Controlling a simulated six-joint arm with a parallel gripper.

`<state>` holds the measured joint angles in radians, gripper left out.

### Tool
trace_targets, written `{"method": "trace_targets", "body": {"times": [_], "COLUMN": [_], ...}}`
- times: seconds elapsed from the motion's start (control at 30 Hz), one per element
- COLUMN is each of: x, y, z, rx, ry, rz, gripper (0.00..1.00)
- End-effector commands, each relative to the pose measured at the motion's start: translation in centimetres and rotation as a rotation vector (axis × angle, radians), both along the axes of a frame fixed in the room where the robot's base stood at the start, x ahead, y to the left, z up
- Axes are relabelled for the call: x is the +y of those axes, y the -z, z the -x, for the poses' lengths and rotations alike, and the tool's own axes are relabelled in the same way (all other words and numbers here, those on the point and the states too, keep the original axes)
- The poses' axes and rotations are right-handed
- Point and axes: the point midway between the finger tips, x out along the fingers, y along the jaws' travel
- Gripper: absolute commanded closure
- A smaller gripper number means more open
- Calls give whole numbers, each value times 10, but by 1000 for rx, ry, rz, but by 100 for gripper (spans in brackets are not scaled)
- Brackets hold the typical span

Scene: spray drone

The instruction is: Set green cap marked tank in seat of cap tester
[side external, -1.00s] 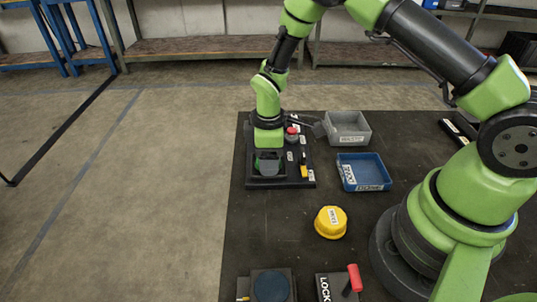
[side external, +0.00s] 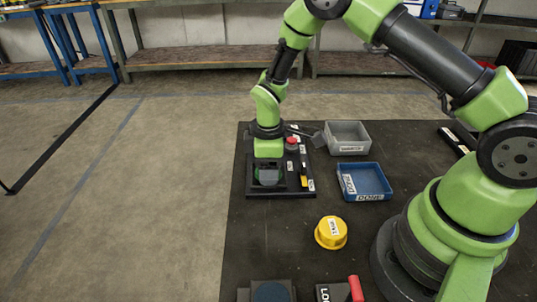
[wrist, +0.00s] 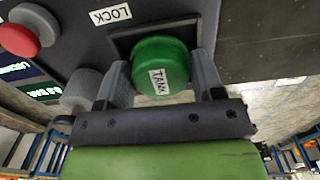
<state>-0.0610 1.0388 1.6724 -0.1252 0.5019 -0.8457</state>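The green cap marked TANK (wrist: 160,66) sits between my two fingers in the wrist view, its label facing up toward the camera. My gripper (wrist: 163,80) has a finger against each side of it. The cap is at the dark square seat (wrist: 125,45) of the cap tester; whether it rests fully on the seat floor cannot be told. In the side view the cap tester (side external: 310,196) is a black unit at the table's far left, and my gripper (side external: 269,178) is right over its seat, largely hiding the cap.
The tester carries a red button (wrist: 18,40), a grey knob (wrist: 82,88) and a LOCK label (wrist: 110,15). To the right are a grey bin (side external: 347,135) and a blue DONE tray (side external: 365,185). A yellow cap (side external: 330,232) stands in front. A red-handled LOCK fixture (side external: 354,290) is at the front.

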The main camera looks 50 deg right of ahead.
Motion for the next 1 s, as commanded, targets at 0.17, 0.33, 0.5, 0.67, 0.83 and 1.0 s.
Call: {"method": "trace_targets", "body": {"times": [0.17,0.33,0.5,0.67,0.83,1.0], "x": [1,0,0,0,0,0], "y": [-13,-54,-90,-113,-121,-135], "z": [-2,-2,-1,0,0,4], "rx": [-12,-13,-10,-7,-3,-28], "ry": [-1,-5,-6,-7,-7,33], "rz": [-1,-1,0,0,0,-8], "gripper": [13,13,13,13,13,13]}}
